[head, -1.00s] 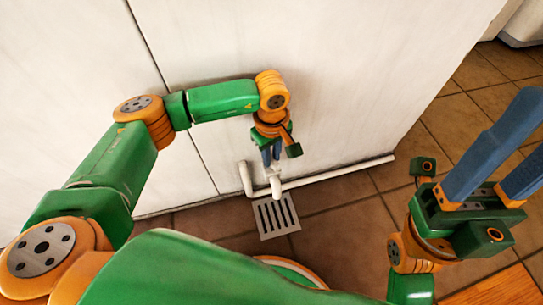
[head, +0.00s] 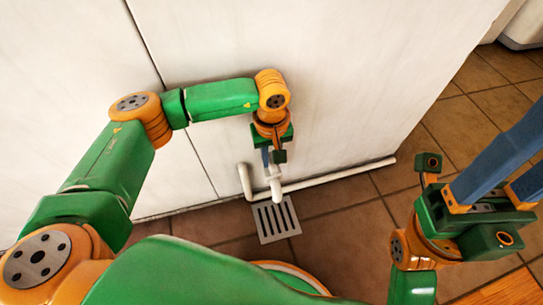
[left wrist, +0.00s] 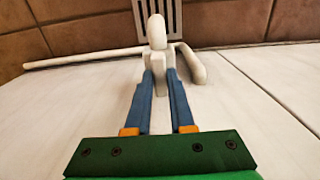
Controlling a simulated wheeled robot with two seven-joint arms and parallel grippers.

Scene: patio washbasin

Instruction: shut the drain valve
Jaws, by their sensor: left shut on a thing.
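The drain valve is a white fitting on the white pipework low at the wall; it shows in the head view (head: 276,187) and in the left wrist view (left wrist: 157,32). My left gripper (head: 269,160) points down at it, with its blue fingers shut on the valve's white handle. In the left wrist view the fingertips (left wrist: 160,76) sit on both sides of the handle, which they partly hide. My right gripper (head: 530,150) is at the right, away from the valve, its blue fingers apart and their tips out of frame.
A grey floor grate (head: 277,219) lies below the valve. A white pipe (head: 340,175) runs along the foot of the white wall panel (head: 360,80). Brown tiled floor (head: 345,235) is clear in front and to the right.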

